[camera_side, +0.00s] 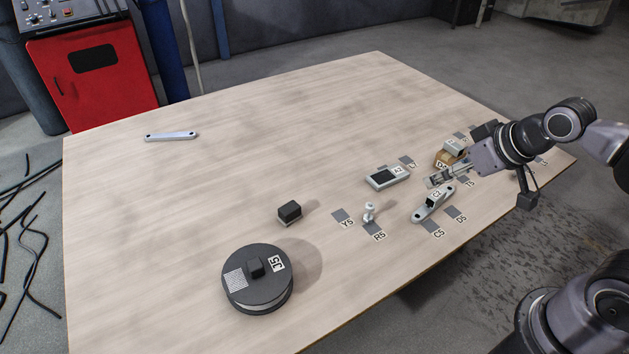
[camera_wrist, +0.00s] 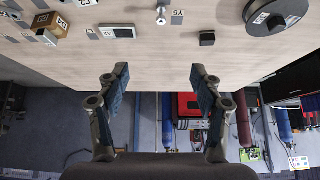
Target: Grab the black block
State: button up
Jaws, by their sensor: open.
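The black block (camera_side: 290,212) sits on the wooden table, a little above the round black disc in the side view. In the wrist view the black block (camera_wrist: 207,38) lies near the top, right of centre. My gripper (camera_side: 437,181) is at the right of the table in the side view, well apart from the block and among several labelled parts. In the wrist view my gripper (camera_wrist: 160,76) shows two spread fingers with nothing between them. The block lies beyond the right fingertip there.
The black disc (camera_side: 257,290) has a dark knob on top. A white peg (camera_side: 369,211), a grey case (camera_side: 387,178), a grey bracket (camera_side: 422,214) and a brown block (camera_side: 447,158) stand toward the right. A light bar (camera_side: 171,136) lies far left. The table's middle (camera_side: 240,170) is clear.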

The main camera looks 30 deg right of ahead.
jog(key=w+a+r+m+g, duration=0.2)
jog(key=w+a+r+m, duration=0.15)
jog(key=w, duration=0.45)
jog(key=m+g, duration=0.5)
jog(key=m, duration=0.7)
send_over(290, 207)
notch_tip(290, 207, down, 20)
jog(key=r, duration=0.1)
jog(key=shift+a+f+m, duration=0.15)
jog(key=shift+f+m, duration=0.1)
jog(key=shift+f, duration=0.65)
notch_tip(290, 207, down, 10)
jog(key=shift+f, duration=0.1)
jog(key=c, duration=1.3)
